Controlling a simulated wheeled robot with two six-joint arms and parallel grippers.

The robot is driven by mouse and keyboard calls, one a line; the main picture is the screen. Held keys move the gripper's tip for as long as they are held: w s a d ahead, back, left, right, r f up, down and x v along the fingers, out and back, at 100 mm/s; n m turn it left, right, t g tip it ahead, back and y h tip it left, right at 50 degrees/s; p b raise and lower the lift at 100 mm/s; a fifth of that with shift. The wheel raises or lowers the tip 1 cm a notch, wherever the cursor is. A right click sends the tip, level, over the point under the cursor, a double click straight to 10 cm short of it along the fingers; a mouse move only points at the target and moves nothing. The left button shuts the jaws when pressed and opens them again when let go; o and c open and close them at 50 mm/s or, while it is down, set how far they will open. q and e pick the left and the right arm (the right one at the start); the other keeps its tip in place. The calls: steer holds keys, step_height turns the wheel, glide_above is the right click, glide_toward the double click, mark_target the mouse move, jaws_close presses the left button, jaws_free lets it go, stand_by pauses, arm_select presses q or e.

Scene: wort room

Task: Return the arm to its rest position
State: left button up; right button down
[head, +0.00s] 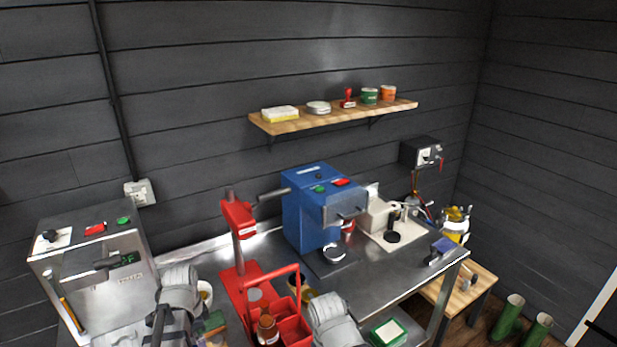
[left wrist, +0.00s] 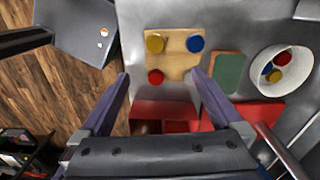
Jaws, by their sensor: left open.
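My left gripper (left wrist: 160,76) is open in the left wrist view, with nothing between its two fingers. Its fingertips lie on either side of a wooden board (left wrist: 176,62) with yellow, blue and red round pieces; I cannot tell how far above it they are. In the head view my left arm (head: 178,292) comes up at the lower left, beside the grey machine, and its fingers cannot be made out. My right arm (head: 333,322) shows at the bottom middle, and its fingers are out of sight.
A red caddy (head: 293,327) stands close between my arms, with a red press (head: 238,220) behind it. A blue machine (head: 306,222) stands on the metal table (head: 383,285). A white bowl (left wrist: 290,54) and a green block (left wrist: 227,72) lie right of the board.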

arm_select(q)
steer(key=s+d+f+n+b, duration=0.1)
steer(key=s+d+n, duration=0.1)
steer(key=d, duration=0.5)
steer(key=s+d+f+n+b, duration=0.2)
steer(key=s+d, duration=0.1)
steer(key=d, duration=0.4)
steer(key=s+d+f+n+y+b, duration=0.1)
steer(key=s+d+f+n+b, duration=0.1)
steer(key=d, duration=0.5)
steer(key=shift+s+d+n, duration=0.4)
steer(key=shift+s+n, duration=0.1)
steer(key=shift+s, duration=0.05)
